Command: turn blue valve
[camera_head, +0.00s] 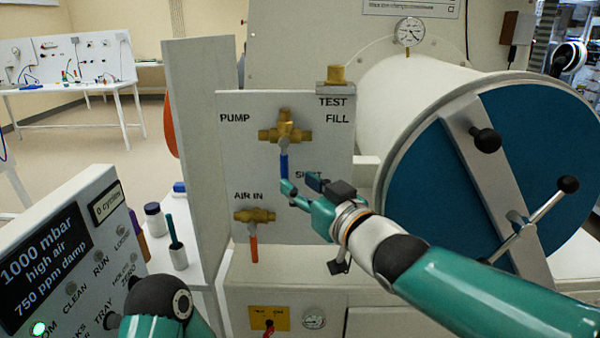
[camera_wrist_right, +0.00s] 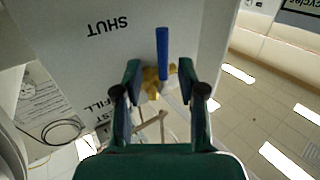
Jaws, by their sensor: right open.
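The blue valve handle (camera_head: 283,165) hangs straight down from a brass valve body (camera_head: 285,130) on the white panel, pointing toward the SHUT label. My right gripper (camera_head: 298,187) is at the lower end of the handle, with its fingers apart. In the right wrist view the blue handle (camera_wrist_right: 162,50) appears between the two open fingertips (camera_wrist_right: 160,75), with the brass body (camera_wrist_right: 152,82) behind. Gaps show on both sides of the handle; I cannot tell the depth between them. Of my left arm only a link shows at the bottom; its gripper is out of view.
Below, a second brass valve (camera_head: 255,215) marked AIR IN has a red handle (camera_head: 254,250). A large round blue door (camera_head: 540,150) with a metal bar stands to the right. A display console (camera_head: 60,260) is at lower left.

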